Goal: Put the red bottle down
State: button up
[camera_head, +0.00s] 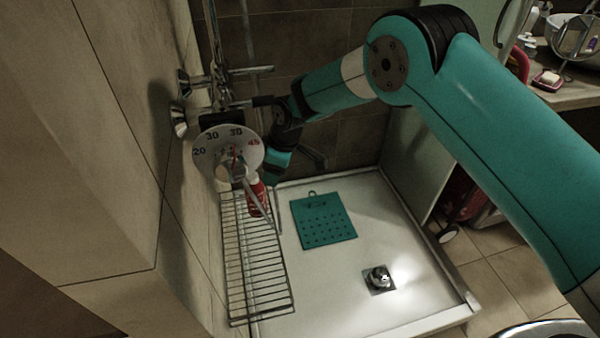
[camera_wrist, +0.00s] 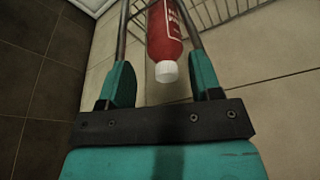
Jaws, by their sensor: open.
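The red bottle (camera_head: 258,198) with a white cap shows at the near-left side of the shower, at the far end of the wire rack (camera_head: 262,290). In the wrist view the bottle (camera_wrist: 163,35) lies between the two fingers of my gripper (camera_wrist: 155,12), cap toward the palm. The fingers are apart, with a visible gap on each side of the bottle. Their tips run out of the top of the wrist view. The rack's wires show behind the bottle there. I cannot tell whether the bottle's base touches the rack; its lower end is hidden.
A round temperature dial (camera_head: 212,150) and shower fittings stand on the wall close above the bottle. A teal perforated mat (camera_head: 323,222) lies in the white shower tray (camera_head: 340,290), near a drain (camera_head: 379,278). The rest of the rack is empty.

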jog(key=s+d, duration=0.1)
jog(key=d, duration=0.6)
jog(key=s+d+r+m, duration=0.2)
jog(key=s+d+r, duration=0.3)
jog(key=r, duration=0.5)
jog(key=s+d+r+m, duration=0.2)
jog(key=s+r+m, duration=0.1)
jog(key=s+r, duration=0.5)
jog(key=s+d+r+m, duration=0.2)
jog(key=s+d+r, duration=0.1)
jog(key=s, duration=0.5)
jog(key=s+d+r+m+y, duration=0.1)
jog(key=s+d+r+m, duration=0.1)
jog(key=s, duration=0.6)
jog(key=shift+s+d+r+g+b, duration=0.35)
jog(key=shift+d+r, duration=0.55)
jog(key=shift+d, duration=0.35)
